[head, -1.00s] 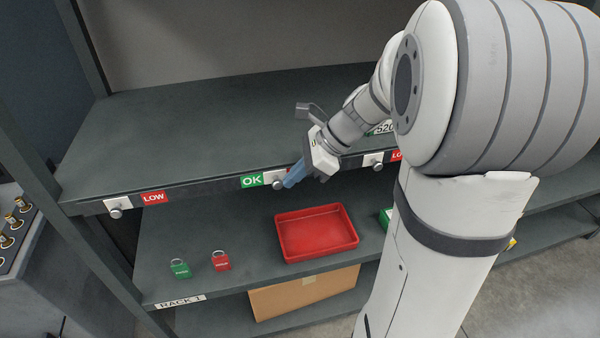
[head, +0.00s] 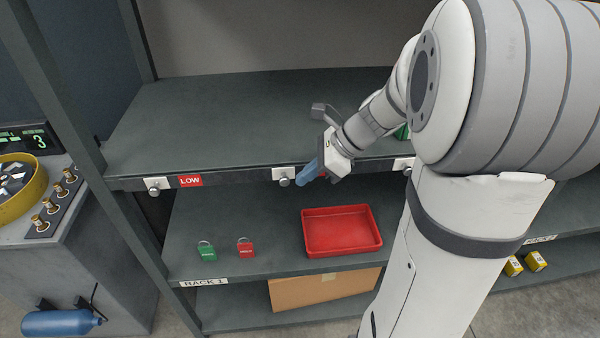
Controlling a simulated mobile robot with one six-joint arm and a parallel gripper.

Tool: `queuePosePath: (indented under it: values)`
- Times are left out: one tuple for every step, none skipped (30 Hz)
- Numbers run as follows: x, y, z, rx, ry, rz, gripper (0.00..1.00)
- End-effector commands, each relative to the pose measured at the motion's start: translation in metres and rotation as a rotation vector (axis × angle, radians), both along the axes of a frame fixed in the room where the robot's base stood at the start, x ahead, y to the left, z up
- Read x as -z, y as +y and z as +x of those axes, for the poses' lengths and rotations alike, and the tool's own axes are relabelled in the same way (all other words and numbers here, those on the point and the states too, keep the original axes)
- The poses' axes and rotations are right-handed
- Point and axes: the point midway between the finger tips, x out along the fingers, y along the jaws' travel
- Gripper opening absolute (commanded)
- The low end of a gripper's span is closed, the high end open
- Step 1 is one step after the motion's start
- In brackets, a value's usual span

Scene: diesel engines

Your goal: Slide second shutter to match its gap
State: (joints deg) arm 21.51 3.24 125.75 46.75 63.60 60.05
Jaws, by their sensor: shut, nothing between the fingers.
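Several white sliding shutters with round metal knobs sit along the front rail of the upper shelf. The first shutter (head: 155,185) is at the left, with a red LOW label (head: 190,181) showing just right of it. The second shutter (head: 284,174) is in the middle, and no green OK label shows beside it. A bit of red (head: 321,175) shows on the rail to its right, mostly hidden by my gripper. A third shutter (head: 403,163) is partly hidden by my arm. My gripper (head: 304,177) is shut and empty, its blue fingers just right of the second knob; contact is unclear.
Below the rail, a red tray (head: 341,251), a green padlock (head: 206,252) and a red padlock (head: 246,248) stand on the lower shelf. A cardboard box (head: 325,288) is underneath. A rack post (head: 75,105) stands left. The upper shelf's left part is clear.

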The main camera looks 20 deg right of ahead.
Motion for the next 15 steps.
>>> queuePosePath:
  values:
    - [-0.005, -0.011, -0.002, 0.005, 0.002, 0.001, 0.00]
    - [-0.007, -0.017, -0.003, 0.004, 0.000, 0.000, 0.00]
    - [-0.009, -0.025, -0.005, 0.001, -0.002, 0.000, 0.00]
    - [-0.014, -0.030, -0.006, 0.002, -0.006, -0.002, 0.00]
    - [-0.020, -0.034, -0.008, 0.002, -0.008, -0.002, 0.00]
    - [-0.027, -0.040, -0.010, 0.002, -0.007, -0.003, 0.00]
    - [-0.032, -0.045, -0.011, 0.001, -0.008, -0.005, 0.00]
    - [-0.037, -0.048, -0.013, -0.001, -0.006, -0.003, 0.00]
    - [-0.044, -0.053, -0.015, 0.000, -0.006, -0.003, 0.00]
    - [-0.049, -0.057, -0.016, -0.002, -0.006, -0.004, 0.00]
    - [-0.053, -0.060, -0.017, -0.003, -0.005, -0.004, 0.00]
    - [-0.058, -0.064, -0.019, -0.003, -0.006, -0.004, 0.00]
    - [-0.062, -0.067, -0.020, -0.005, -0.004, -0.004, 0.00]
    - [-0.065, -0.069, -0.020, -0.005, -0.004, -0.004, 0.00]
    - [-0.069, -0.072, -0.021, -0.006, -0.005, -0.003, 0.00]
